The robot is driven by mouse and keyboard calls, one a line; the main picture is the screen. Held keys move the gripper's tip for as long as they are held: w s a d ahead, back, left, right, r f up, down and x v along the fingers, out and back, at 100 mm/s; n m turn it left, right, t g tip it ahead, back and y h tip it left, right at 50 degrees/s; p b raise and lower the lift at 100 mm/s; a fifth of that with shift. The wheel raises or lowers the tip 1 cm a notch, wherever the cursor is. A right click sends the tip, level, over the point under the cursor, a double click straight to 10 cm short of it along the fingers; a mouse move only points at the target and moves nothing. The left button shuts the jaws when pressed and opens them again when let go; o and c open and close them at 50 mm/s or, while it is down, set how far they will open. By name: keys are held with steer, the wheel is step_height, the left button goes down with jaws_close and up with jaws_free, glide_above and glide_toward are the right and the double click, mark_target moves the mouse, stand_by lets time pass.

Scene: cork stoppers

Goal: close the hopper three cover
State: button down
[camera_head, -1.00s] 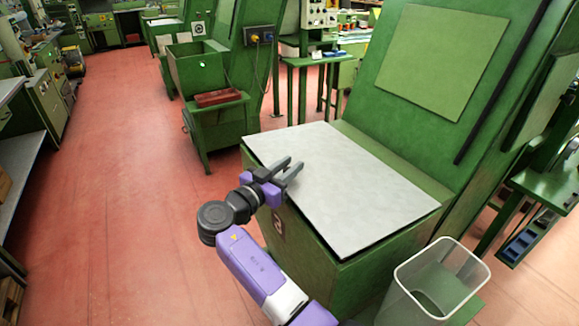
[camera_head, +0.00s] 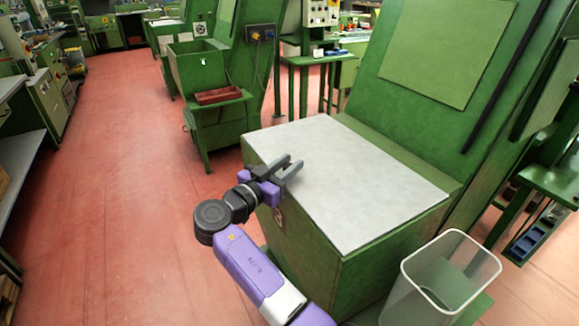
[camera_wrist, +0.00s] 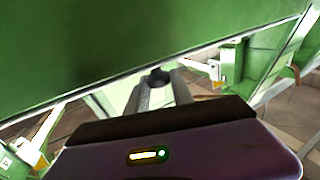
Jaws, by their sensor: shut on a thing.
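The hopper three cover (camera_head: 345,185) is a pale grey flat plate in the head view. It lies level over the top of the green hopper (camera_head: 375,262), its edges close along the rim. A number mark (camera_head: 279,217), partly hidden, shows on the hopper's side. My gripper (camera_head: 293,168) is at the cover's left edge, fingers over the plate, shut on the cover there; the exact contact is hard to see. In the wrist view my gripper's fingers (camera_wrist: 160,92) have a small dark rounded part between their tips. The inside of the hopper is hidden.
A clear bin (camera_head: 440,280) stands at the hopper's front right. A tall green machine panel (camera_head: 445,50) rises behind. Another green hopper (camera_head: 198,68) with a red tray (camera_head: 218,95) stands further back. The red floor (camera_head: 120,190) at left is open.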

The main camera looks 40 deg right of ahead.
steer(key=shift+s+f, duration=0.2)
steer(key=shift+f, duration=0.65)
steer(key=c, duration=1.2)
jaws_free()
steer(key=shift+w, duration=0.1)
steer(key=shift+c, duration=0.2)
steer(key=shift+o, duration=0.6)
steer(key=shift+r, duration=0.2)
steer(key=a+b, duration=0.1)
steer(key=a, duration=0.6)
steer(key=shift+s+a, duration=0.4)
